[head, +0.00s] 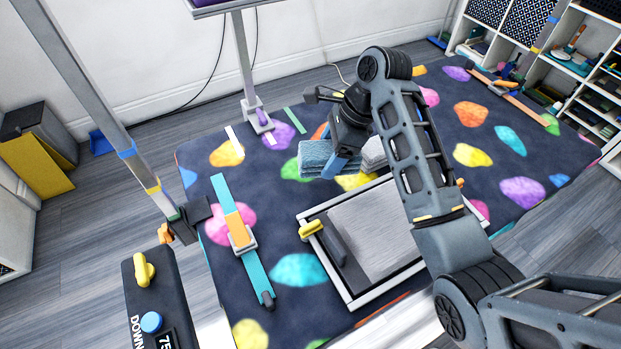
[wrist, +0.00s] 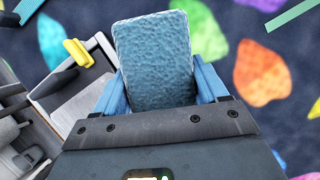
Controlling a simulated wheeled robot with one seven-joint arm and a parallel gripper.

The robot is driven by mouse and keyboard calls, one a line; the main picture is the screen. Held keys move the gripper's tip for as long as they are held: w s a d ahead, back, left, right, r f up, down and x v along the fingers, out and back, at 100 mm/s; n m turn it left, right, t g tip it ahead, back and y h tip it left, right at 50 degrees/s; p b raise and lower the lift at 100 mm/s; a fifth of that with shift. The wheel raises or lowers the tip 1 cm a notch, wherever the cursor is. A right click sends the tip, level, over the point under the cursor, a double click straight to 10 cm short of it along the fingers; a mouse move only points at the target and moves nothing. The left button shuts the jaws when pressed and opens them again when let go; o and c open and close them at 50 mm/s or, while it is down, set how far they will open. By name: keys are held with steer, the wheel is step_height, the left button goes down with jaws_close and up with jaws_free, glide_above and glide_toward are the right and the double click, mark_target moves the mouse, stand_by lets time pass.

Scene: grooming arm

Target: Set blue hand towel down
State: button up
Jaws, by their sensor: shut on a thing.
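The blue hand towel (head: 315,156) is a folded, textured blue-grey block in the head view, low over the dark spotted mat beside a grey folded towel. In the wrist view the towel (wrist: 154,62) lies between the two blue fingers of my gripper (wrist: 160,88). My gripper (head: 341,163) is shut on the towel, and my arm hides part of it in the head view. I cannot tell whether the towel touches the surface below it.
A grey folded towel (head: 374,152) is right of the gripper. A framed grey panel (head: 375,235) with a yellow handle lies in front. A teal and orange bar (head: 228,205) is at left. Shelves (head: 597,100) stand at back right.

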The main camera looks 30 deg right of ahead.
mark_target(326, 153)
steer(key=a, duration=0.1)
steer(key=a+f, duration=0.2)
steer(key=a, duration=0.1)
steer(key=shift+w+f, duration=0.25)
steer(key=shift+w, duration=0.05)
steer(key=shift+f, duration=2)
steer(key=o, duration=0.9)
steer(key=shift+f, duration=0.1)
steer(key=shift+o, duration=0.2)
steer(key=v, duration=1)
steer(key=shift+r, duration=0.45)
steer(key=shift+s+d+r, duration=0.15)
steer(key=shift+d+r, duration=0.15)
steer(key=shift+r, duration=0.35)
steer(key=shift+d, duration=0.1)
